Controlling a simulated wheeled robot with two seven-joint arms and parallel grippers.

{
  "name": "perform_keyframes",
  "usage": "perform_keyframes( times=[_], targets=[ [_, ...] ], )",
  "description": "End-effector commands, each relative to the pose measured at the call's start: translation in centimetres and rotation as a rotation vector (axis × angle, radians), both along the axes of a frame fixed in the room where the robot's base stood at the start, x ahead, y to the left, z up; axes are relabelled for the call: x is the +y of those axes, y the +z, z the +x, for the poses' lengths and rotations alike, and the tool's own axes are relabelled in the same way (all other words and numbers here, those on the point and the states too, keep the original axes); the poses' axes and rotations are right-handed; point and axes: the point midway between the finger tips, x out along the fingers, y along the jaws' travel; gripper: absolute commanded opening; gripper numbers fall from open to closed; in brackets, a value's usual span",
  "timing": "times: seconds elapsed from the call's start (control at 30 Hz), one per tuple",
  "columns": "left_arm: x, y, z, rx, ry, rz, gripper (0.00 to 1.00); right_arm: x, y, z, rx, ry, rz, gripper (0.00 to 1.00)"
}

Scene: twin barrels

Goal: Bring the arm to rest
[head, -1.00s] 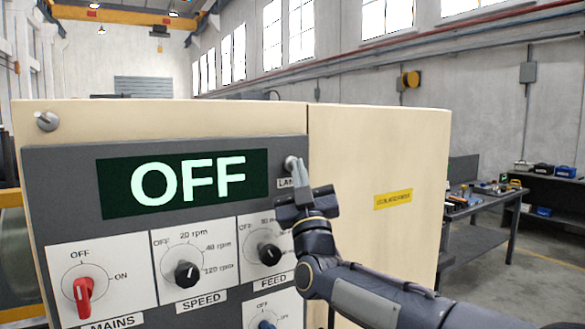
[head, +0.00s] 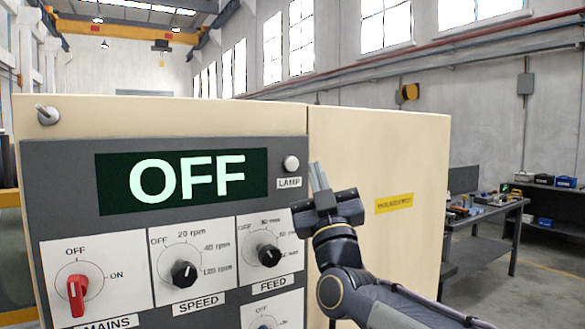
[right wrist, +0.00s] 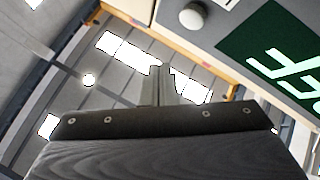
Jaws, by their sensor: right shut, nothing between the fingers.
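My right gripper (head: 319,177) is in front of the beige cabinet, just right of the dark control panel (head: 75,222). Its fingers point up, are shut and hold nothing. In the right wrist view the shut fingers (right wrist: 161,85) stand against the ceiling, apart from the lamp button (right wrist: 193,15). In the head view the round white lamp button (head: 291,163) shows clear of the gripper. The display (head: 182,180) reads OFF. The red MAINS knob (head: 77,290), the SPEED knob (head: 184,274) and the FEED knob (head: 269,255) sit below it. My left gripper is not in view.
The beige cabinet (head: 410,150) carries a yellow label (head: 394,203). A blue knob (head: 264,326) is cut off at the lower edge. A workbench (head: 485,212) with tools and a dark shelf (head: 550,205) stand at the right. Open floor shows between cabinet and shelf.

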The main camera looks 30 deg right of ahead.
Motion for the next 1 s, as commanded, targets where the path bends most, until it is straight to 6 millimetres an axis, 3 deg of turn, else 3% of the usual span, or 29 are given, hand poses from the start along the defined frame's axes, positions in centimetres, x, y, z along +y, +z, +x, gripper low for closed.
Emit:
perform_keyframes(
  times=[0.33, 0.47, 0.57, 0.73, 0.9, 1.0],
  targets=[
    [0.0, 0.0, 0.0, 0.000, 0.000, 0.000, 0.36, 0.0, -0.2, 0.0, 0.010, 0.008, 0.004, 0.00],
    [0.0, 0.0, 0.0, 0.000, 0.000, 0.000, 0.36, 0.7, -2.9, 0.3, 0.129, 0.093, 0.045, 0.00],
    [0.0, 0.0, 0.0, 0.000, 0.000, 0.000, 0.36, 2.1, -8.1, 0.1, 0.334, 0.225, 0.131, 0.00],
    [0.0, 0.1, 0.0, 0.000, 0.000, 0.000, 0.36, 5.7, -20.1, -3.2, 0.766, 0.427, 0.362, 0.00],
    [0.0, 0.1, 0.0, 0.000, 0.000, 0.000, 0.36, 9.1, -31.0, -9.6, 1.156, 0.513, 0.608, 0.00],
    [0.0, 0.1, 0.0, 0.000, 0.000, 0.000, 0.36, 10.9, -36.1, -14.1, 1.358, 0.519, 0.747, 0.00]
  ],
)
